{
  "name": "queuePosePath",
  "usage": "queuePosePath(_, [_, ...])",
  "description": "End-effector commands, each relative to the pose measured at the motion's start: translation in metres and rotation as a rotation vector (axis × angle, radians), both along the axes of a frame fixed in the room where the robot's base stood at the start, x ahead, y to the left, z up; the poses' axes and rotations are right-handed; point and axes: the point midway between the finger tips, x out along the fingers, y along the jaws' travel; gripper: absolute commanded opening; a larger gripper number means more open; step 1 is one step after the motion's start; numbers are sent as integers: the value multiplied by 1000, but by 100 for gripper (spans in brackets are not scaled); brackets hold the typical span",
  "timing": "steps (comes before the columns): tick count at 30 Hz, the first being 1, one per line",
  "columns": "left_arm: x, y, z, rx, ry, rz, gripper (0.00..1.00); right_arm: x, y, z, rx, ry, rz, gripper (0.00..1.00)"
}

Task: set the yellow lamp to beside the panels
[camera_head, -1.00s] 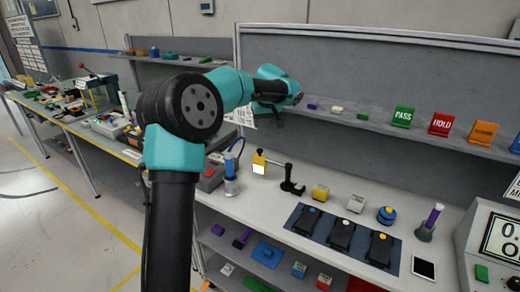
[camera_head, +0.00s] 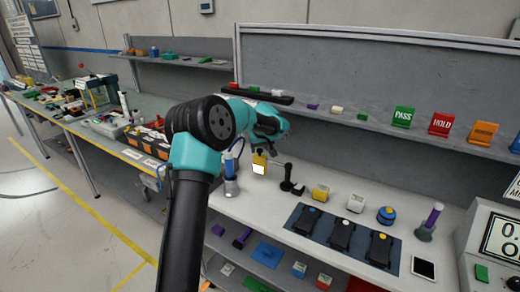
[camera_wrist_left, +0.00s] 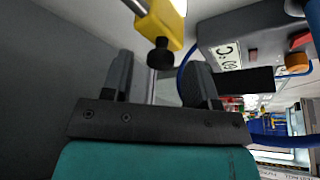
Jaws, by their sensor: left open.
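The yellow lamp (camera_head: 259,159) has a white lit face and sits at the end of a thin arm on a black stand (camera_head: 291,184) on the bench. In the left wrist view the yellow lamp (camera_wrist_left: 164,24) shows close up, with a black knob below it. My left gripper (camera_wrist_left: 160,62) is open, with the knob between its fingertips in that view. I cannot tell whether they touch. In the head view the fingers are mostly hidden by my wrist, just above the lamp. Three dark panels (camera_head: 342,235) lie on a blue mat (camera_head: 322,238) to the lamp's right.
A yellow block (camera_head: 320,193), a white block (camera_head: 356,203) and a blue round piece (camera_head: 386,215) stand behind the mat. A shelf (camera_head: 371,128) overhangs the bench.

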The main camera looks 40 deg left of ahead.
Motion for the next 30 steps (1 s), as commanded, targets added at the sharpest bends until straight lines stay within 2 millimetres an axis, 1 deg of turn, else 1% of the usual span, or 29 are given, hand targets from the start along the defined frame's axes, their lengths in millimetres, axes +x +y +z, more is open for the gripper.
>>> queuePosePath(3, [1,2,-7,0,1,0,54,0,0,0,0,0,0,43])
queuePosePath(12, [2,3,-7,0,0,0,53,0,0,0,0,0,0,43])
queuePosePath(27, [2,3,-7,0,0,0,5,0,0,0,0,0,0,43])
queuePosePath(29, [2,3,-7,0,0,0,0,0,0,0,0,0,0,43])
queuePosePath(30, [2,3,-7,0,0,0,0,0,0,0,0,0,0,43])
